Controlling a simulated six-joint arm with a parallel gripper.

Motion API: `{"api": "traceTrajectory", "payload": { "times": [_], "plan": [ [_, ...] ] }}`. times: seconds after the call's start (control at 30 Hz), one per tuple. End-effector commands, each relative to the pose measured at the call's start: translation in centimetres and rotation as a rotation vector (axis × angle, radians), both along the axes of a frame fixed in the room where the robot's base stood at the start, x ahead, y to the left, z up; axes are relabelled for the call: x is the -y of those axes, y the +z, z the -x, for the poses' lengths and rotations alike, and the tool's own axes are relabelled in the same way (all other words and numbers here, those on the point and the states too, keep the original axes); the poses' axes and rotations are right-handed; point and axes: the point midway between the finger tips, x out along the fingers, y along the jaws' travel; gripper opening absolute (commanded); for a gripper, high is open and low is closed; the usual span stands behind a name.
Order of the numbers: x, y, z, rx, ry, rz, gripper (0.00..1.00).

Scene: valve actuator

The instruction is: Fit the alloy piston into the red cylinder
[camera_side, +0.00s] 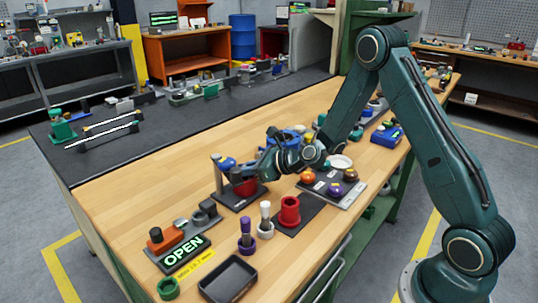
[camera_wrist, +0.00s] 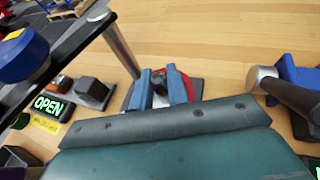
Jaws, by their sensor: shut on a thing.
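My gripper (camera_side: 250,172) is low over the bench. In the wrist view its two blue fingers (camera_wrist: 160,88) are shut on a small dark grey part, the alloy piston (camera_wrist: 159,87), which is mostly hidden between them. A red cylinder (camera_side: 243,188) stands on a dark base plate just under my gripper, and its red body shows behind the fingers in the wrist view (camera_wrist: 187,88). I cannot tell whether the piston is inside it or above it. Another red flanged cylinder (camera_side: 290,208) stands on a black mat.
A post (camera_side: 218,180) with a blue and yellow head stands close left of my gripper. White (camera_side: 265,212) and purple (camera_side: 246,234) upright parts, a black tray (camera_side: 228,281) and an OPEN sign (camera_side: 184,252) are in front. A plate with knobs (camera_side: 345,196) lies right.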

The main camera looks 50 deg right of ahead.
Motion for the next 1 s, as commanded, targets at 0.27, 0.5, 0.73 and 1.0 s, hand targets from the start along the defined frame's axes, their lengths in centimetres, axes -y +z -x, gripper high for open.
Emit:
{"api": "traceTrajectory", "payload": {
  "times": [0.27,0.5,0.73,1.0],
  "plan": [
    [0.0,-0.3,0.0,-0.001,0.0,0.0,0.24],
    [0.1,-0.5,0.1,-0.005,-0.001,0.003,0.38],
    [0.4,-0.3,0.8,-0.008,-0.001,0.004,0.42],
    [1.4,1.1,3.5,-0.006,-0.002,-0.001,0.42]
  ]
}}
